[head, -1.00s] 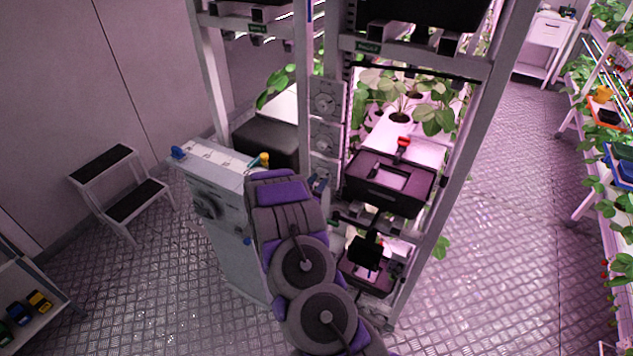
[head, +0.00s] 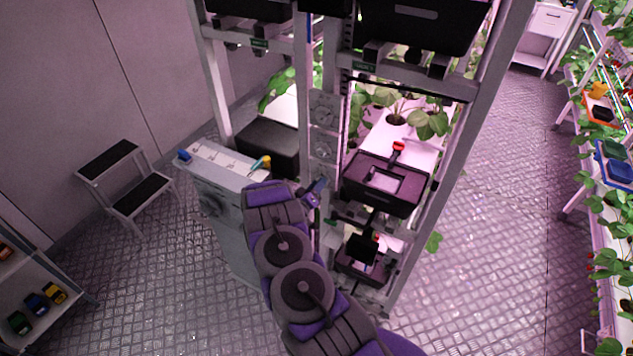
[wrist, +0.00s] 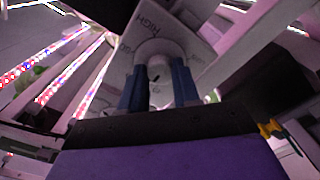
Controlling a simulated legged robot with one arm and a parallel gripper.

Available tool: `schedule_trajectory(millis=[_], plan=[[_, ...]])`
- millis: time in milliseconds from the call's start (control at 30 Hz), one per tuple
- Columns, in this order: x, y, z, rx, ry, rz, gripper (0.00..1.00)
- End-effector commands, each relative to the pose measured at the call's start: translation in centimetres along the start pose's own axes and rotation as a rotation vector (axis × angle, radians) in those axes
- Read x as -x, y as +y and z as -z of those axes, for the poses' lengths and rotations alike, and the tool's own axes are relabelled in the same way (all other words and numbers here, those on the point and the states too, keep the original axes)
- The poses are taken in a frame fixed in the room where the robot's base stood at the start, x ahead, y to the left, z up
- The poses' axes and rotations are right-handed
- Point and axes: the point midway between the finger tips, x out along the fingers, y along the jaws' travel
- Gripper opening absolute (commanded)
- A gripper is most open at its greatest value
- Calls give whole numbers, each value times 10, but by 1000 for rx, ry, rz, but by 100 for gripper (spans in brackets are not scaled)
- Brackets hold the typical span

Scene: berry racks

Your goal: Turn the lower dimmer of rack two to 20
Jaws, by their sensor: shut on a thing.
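In the wrist view a pale round dimmer knob (wrist: 162,48) sits on a white plate (wrist: 186,27) marked HIGH. My gripper's (wrist: 158,88) two blue fingers are shut on the knob, one on each side. A dark mark shows on the knob between the fingers, but I cannot read its setting. In the head view my gripper (head: 316,192) is at the post of the rack (head: 456,140), below two grey dial plates, an upper one (head: 322,108) and one under it (head: 322,146). My gripper and arm hide the held knob there.
Black bins (head: 385,183) and plants fill the rack to the right. A step stool (head: 125,185) stands at the left. The floor at right is clear.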

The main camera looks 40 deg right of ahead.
Motion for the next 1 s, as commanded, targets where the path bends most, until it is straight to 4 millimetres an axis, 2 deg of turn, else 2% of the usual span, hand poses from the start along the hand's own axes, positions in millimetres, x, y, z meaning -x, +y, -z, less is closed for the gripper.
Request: schedule_trajectory(millis=[33,1000], plan=[[0,1,5,42,7,1,1],[2,-3,3,964,9,2,1]])
